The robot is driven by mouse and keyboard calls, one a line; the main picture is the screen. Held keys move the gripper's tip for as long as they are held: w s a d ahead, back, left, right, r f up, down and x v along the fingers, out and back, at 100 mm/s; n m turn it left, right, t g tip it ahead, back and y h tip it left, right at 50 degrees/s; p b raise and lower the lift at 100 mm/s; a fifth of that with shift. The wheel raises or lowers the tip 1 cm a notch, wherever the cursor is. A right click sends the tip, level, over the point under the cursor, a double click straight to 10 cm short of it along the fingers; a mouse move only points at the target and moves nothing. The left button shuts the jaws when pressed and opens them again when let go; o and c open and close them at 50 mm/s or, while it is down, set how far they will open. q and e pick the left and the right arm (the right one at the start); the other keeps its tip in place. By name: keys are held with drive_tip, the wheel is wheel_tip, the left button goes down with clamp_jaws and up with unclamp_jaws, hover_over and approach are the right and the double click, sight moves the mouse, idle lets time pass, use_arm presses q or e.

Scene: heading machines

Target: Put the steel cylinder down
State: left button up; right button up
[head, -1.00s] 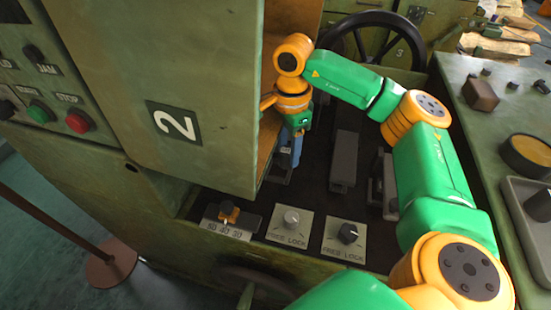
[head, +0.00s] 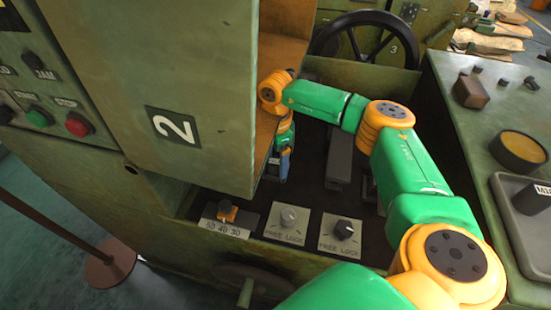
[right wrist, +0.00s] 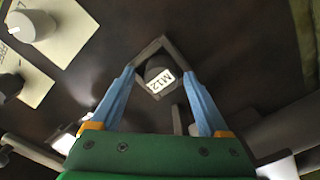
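My right gripper (head: 283,170) points down beside the numbered panel, over the dark machine bed; its fingertips are small here. In the right wrist view its blue fingers stand apart and their dark ends (right wrist: 160,48) come in towards each other. Between the fingers is a dark grey cylindrical piece with a white M12 label (right wrist: 159,80), which looks like the steel cylinder. Dark gaps show between it and the blue finger parts; I cannot tell whether the dark ends touch it. In the head view I cannot make the cylinder out. My left gripper is out of view.
The green panel marked 2 (head: 150,85) stands close left of the gripper. In front are two FREE LOCK knobs (head: 289,215) (head: 343,231) and an orange selector (head: 228,210). A black handwheel (head: 365,40) is behind, a control console (head: 465,140) at right.

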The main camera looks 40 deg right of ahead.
sight(276, 161)
wheel_tip(276, 161, up, 12)
drive_tip(key=shift+r, duration=0.15)
idle(0.6)
